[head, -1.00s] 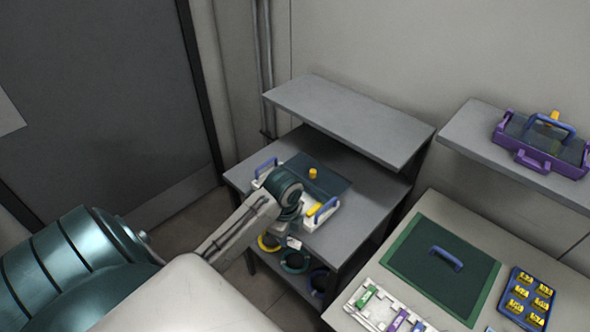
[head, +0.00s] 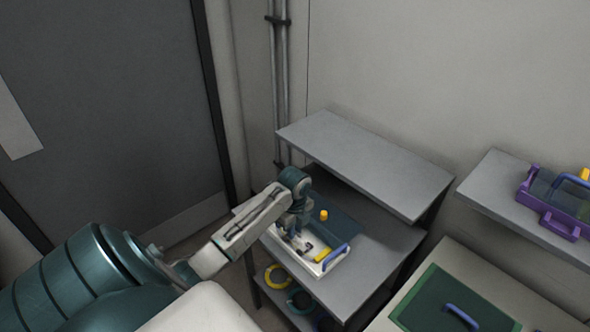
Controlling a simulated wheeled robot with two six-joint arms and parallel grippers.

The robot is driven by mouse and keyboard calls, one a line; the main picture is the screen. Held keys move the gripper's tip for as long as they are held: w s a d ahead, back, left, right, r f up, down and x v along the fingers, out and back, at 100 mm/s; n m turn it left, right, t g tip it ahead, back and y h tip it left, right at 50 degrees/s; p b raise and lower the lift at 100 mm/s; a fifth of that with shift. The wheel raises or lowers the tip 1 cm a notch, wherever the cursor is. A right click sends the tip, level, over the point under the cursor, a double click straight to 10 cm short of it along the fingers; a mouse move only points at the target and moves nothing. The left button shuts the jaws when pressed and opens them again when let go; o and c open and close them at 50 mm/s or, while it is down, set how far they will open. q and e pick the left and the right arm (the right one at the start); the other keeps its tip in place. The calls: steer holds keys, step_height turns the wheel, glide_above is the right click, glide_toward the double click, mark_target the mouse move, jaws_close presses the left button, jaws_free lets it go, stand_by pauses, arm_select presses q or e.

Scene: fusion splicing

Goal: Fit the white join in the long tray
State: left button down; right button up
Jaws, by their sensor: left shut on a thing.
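The long tray (head: 306,264) is white with a blue handle (head: 334,258) at its near right end and a yellow piece (head: 322,254) inside. It lies open on the grey table at the centre. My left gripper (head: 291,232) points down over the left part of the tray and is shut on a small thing. That thing is mostly hidden and too small to make out clearly; I take it for the white join. I cannot tell whether it touches the tray floor. My right gripper is out of view.
A dark lid with a yellow knob (head: 323,215) lies just behind the tray. A grey raised shelf (head: 365,165) overhangs the table's back. Coloured rings (head: 279,276) sit on the level below. A purple carrier (head: 550,212) and a green mat (head: 440,305) are at right.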

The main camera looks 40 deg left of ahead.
arm_select(q)
steer(key=shift+w+a, duration=0.2)
steer(key=shift+w, duration=0.1)
steer(key=shift+f, duration=0.15)
step_height(320, 180, down, 2)
steer(key=shift+f+p, duration=0.15)
steer(key=shift+p, duration=0.65)
steer(key=shift+f, duration=0.5)
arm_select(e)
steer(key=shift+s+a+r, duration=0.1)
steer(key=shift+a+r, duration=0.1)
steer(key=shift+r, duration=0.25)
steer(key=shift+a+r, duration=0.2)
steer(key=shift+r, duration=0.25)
arm_select(q)
steer(key=shift+f, duration=0.1)
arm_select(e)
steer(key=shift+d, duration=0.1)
arm_select(q)
steer(key=c, duration=1.4)
jaws_free()
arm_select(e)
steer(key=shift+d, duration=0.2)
